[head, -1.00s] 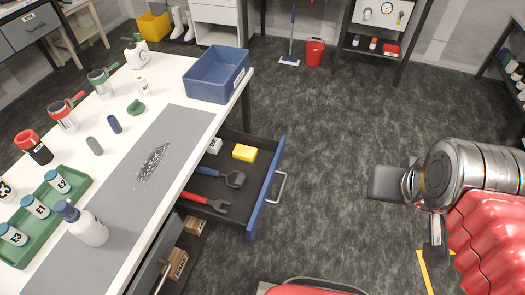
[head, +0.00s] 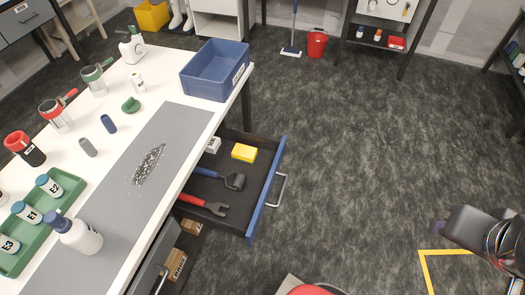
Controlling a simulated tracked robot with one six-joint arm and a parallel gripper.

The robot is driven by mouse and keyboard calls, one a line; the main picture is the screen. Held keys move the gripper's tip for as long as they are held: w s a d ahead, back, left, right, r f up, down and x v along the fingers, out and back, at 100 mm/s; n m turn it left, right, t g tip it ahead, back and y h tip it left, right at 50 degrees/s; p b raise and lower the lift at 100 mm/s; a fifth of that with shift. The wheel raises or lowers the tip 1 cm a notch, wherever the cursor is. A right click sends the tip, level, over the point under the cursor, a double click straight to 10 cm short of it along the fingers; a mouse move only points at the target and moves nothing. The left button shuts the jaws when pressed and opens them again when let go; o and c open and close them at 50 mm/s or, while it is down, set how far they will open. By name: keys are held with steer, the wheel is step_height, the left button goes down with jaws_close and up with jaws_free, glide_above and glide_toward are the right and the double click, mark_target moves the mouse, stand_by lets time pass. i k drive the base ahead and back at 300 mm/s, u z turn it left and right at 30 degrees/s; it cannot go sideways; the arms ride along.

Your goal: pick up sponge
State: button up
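The yellow sponge (head: 244,152) lies in the open drawer (head: 262,200), near its back end. The drawer sticks out from under the white bench. My gripper (head: 440,232) is at the lower right, over the floor, far from the sponge. Only part of it shows at the picture's edge, and I cannot make out whether its fingers are apart.
A blue-handled tool (head: 217,178) and a red wrench (head: 203,203) share the drawer, with a white block (head: 213,145) beside the sponge. A blue bin (head: 215,72) stands on the bench corner above. The floor between drawer and gripper is clear.

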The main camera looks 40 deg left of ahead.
mark_target(244, 153)
steer(key=z, duration=0.3)
steer(key=i, duration=1.6)
steer(key=u, duration=2.75)
